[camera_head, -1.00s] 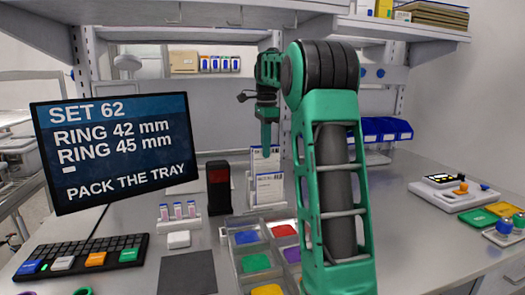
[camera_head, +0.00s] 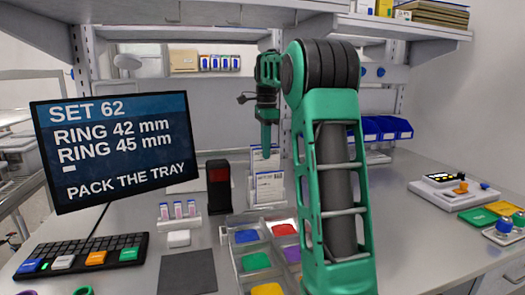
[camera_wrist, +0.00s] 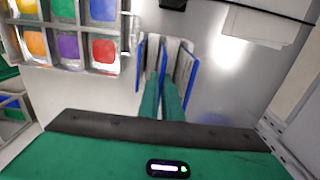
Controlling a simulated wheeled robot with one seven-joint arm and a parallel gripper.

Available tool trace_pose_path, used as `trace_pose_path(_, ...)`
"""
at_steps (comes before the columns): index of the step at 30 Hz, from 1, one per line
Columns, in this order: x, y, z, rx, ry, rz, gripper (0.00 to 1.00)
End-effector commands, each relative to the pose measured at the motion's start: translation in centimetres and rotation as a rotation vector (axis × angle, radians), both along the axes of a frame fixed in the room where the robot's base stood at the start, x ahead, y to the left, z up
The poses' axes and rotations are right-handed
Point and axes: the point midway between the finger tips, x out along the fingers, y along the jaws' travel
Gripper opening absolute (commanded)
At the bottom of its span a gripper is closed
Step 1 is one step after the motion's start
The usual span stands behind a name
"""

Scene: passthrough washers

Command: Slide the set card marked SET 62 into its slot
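My gripper (camera_head: 266,142) points down over a small card rack at the back of the bench. In the wrist view its two green fingers (camera_wrist: 163,100) are close together, on either side of the blue-edged middle card (camera_wrist: 163,58), and look shut on it. In the head view this white card (camera_head: 264,160) stands upright, higher than the white card (camera_head: 270,187) in front. Other blue-edged cards stand to the left (camera_wrist: 140,62) and right (camera_wrist: 190,82) of the fingers. The print is too small to read, so I cannot tell which is SET 62. The held card's lower edge is hidden.
A compartment tray (camera_head: 230,258) with coloured pieces stands in front of the rack. A black box with a red face (camera_head: 218,185) stands to its left. The screen (camera_head: 118,148) reads SET 62.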

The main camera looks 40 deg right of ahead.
Motion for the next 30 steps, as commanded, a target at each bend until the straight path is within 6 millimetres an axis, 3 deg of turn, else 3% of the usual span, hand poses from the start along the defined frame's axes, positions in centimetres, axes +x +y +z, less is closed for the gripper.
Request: trace_pose_path(30, 0.0, 0.0, -1.7, 0.000, 0.000, 0.000, 0.00)
